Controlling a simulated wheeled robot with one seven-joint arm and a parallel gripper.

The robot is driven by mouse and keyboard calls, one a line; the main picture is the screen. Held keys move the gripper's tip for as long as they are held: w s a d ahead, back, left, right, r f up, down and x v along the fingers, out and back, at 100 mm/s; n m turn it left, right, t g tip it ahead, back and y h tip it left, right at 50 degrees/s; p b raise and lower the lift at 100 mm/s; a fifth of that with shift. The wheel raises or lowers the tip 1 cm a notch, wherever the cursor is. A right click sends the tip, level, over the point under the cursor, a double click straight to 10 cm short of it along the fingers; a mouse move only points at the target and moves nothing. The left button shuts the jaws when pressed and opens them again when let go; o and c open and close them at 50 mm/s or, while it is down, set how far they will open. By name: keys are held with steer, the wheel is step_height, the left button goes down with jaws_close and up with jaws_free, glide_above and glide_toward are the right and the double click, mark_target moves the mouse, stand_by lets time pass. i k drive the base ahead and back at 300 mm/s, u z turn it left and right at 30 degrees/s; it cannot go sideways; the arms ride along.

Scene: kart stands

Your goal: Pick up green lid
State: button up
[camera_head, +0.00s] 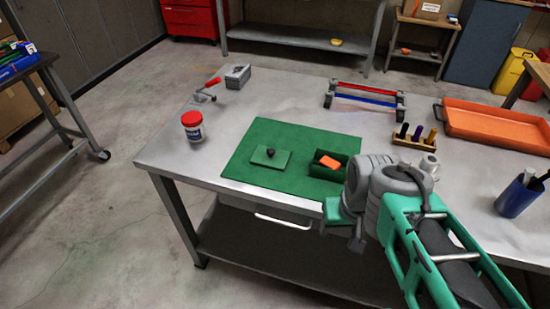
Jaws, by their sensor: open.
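The green lid (264,160) is a flat plate with a dark round knob (271,154). It lies on the left part of the green mat (268,130). To its right on the mat stands an open green box (322,172) with an orange piece (330,162) in it. My gripper (341,236) is at the table's front edge, to the right of the lid and nearer the camera, apart from it. It is open, and I see nothing in it. My arm comes in from the lower right and covers part of the table near the box.
A white jar with a red lid (192,126) stands left of the mat. A clamp (209,90) and grey box (238,77) are behind it. A rack with red and blue bars (365,98), tool block (414,141), orange tray (490,112) and blue cup (517,197) stand right.

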mark_target(265, 156)
steer(key=k, duration=0.65)
steer(key=u, duration=0.7)
steer(key=i, duration=0.9)
steer(key=u, duration=1.1)
steer(key=i, duration=0.8)
steer(key=u, duration=0.2)
